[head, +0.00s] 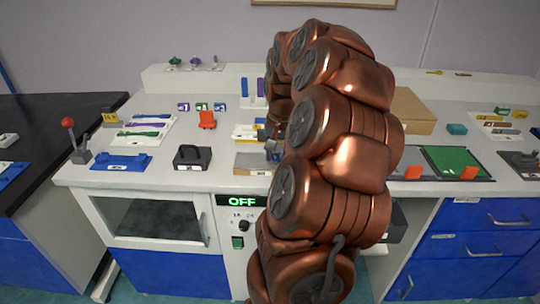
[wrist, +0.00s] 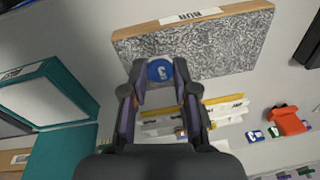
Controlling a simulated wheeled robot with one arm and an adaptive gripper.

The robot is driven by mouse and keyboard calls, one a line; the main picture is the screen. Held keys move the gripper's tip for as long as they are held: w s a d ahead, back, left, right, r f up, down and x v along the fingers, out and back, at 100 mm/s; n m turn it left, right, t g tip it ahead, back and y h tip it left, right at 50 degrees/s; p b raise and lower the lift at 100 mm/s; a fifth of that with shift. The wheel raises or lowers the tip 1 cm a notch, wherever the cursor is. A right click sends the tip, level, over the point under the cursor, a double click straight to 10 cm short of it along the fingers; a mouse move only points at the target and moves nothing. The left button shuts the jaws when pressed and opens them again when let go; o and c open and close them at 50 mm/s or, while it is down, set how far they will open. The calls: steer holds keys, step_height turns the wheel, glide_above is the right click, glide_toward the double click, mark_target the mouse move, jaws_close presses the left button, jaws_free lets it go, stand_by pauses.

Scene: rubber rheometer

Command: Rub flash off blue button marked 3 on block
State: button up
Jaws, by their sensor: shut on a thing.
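The rub block (wrist: 215,48) has a speckled grey rough top and a tan edge with a label reading RUB, in the upper part of the wrist view. In the head view the block (head: 250,163) lies on the bench, its right part hidden by my arm. The blue button (wrist: 160,70), marked 3, with a pale rim, is between my fingertips. My gripper (wrist: 160,82) is shut on it, at the block's edge in the picture. I cannot tell whether the button touches the rough face. In the head view my gripper (head: 273,150) is small and partly hidden.
An orange clip (head: 207,119) and small numbered pieces are behind. A teal-framed box (wrist: 50,95) is left in the wrist view. A green mat (head: 452,161) lies right of my arm.

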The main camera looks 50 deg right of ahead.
mark_target(243, 160)
steer(key=shift+s+d+f, duration=0.1)
steer(key=shift+s+d, duration=0.3)
steer(key=shift+s, duration=0.2)
steer(key=shift+w+a, duration=0.1)
steer(key=shift+w, duration=0.05)
